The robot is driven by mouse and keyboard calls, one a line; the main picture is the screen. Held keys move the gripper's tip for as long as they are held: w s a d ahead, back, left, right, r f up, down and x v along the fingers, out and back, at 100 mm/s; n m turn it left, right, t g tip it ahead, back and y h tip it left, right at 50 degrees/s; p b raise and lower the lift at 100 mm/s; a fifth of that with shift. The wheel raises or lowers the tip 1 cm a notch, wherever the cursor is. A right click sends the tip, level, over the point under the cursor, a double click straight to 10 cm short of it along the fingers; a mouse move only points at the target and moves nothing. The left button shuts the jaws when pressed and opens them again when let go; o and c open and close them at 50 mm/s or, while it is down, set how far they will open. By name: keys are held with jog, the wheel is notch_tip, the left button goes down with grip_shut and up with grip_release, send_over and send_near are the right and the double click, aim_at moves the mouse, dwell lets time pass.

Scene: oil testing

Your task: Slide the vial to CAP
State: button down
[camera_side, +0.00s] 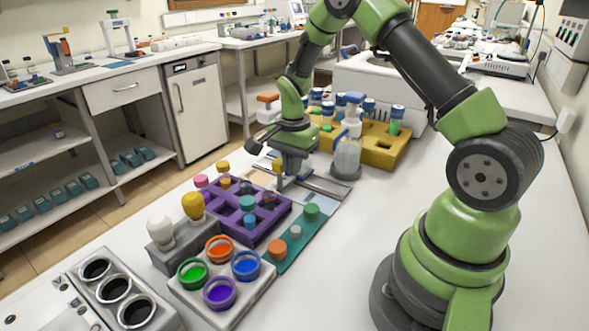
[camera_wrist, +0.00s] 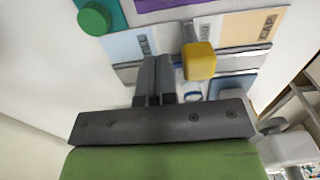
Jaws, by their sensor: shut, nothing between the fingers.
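The vial with a yellow cap (camera_wrist: 200,60) stands on a labelled board in the wrist view, with its lower part partly hidden. In the side view its yellow cap (camera_side: 277,166) shows close to my gripper (camera_side: 281,184). The peach CAP zone (camera_wrist: 248,27) lies at the upper right of the wrist view, to the right of the vial. My gripper (camera_wrist: 155,80) is shut and empty. Its fingers are low over the board, just left of the vial; I cannot tell whether they touch it. A pale blue zone (camera_wrist: 125,45) lies on the board's left.
A purple rack (camera_side: 262,232) with capped vials and a teal strip (camera_side: 290,252) with caps stand in front of the board. A wash bottle (camera_side: 347,155) and a yellow rack (camera_side: 378,152) stand to its right. White bench is clear towards my base.

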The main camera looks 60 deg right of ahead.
dwell(0.3)
jog(key=w, duration=0.7)
dwell(0.8)
dwell(0.4)
jog(key=w, duration=0.3)
dwell(0.4)
jog(key=shift+s, duration=0.15)
jog(key=shift+s+r, duration=0.1)
jog(key=shift+s, duration=0.15)
notch_tip(320, 180, up, 7)
jog(key=shift+r, duration=0.15)
dwell(0.6)
